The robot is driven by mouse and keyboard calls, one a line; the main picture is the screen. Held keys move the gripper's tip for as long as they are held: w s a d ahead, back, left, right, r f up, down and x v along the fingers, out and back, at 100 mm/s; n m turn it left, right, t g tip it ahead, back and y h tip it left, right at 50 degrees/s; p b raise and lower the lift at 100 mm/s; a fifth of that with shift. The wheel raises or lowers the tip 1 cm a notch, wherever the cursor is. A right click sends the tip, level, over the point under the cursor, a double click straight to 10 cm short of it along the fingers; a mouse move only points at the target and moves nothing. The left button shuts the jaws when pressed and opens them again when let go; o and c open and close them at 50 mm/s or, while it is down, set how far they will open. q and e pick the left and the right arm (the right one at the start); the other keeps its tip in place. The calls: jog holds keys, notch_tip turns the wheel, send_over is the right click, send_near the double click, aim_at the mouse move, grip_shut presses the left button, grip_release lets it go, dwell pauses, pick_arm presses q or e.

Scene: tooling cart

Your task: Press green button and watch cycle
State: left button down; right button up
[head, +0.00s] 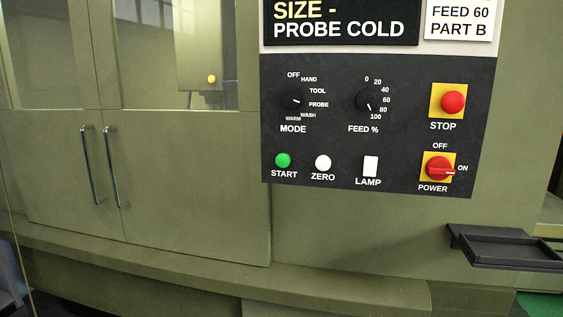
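The green START button (283,160) sits at the lower left of the black control panel (330,136) in the head view. The white ZERO button (323,162) and the white rectangular LAMP switch (370,166) are to its right. A red STOP button (453,102) on a yellow plate is at the panel's right. Below it, the red POWER switch (439,168) has its pointer toward ON. The display (341,12) above reads "SIZE -" and "PROBE COLD". Neither of my grippers shows in this view.
Two closed green doors (100,190) with glass windows and vertical metal handles (86,165) are left of the panel. A black tray (505,247) juts out at the lower right. A label (460,20) reads "FEED 60 PART B". The panel front is unobstructed.

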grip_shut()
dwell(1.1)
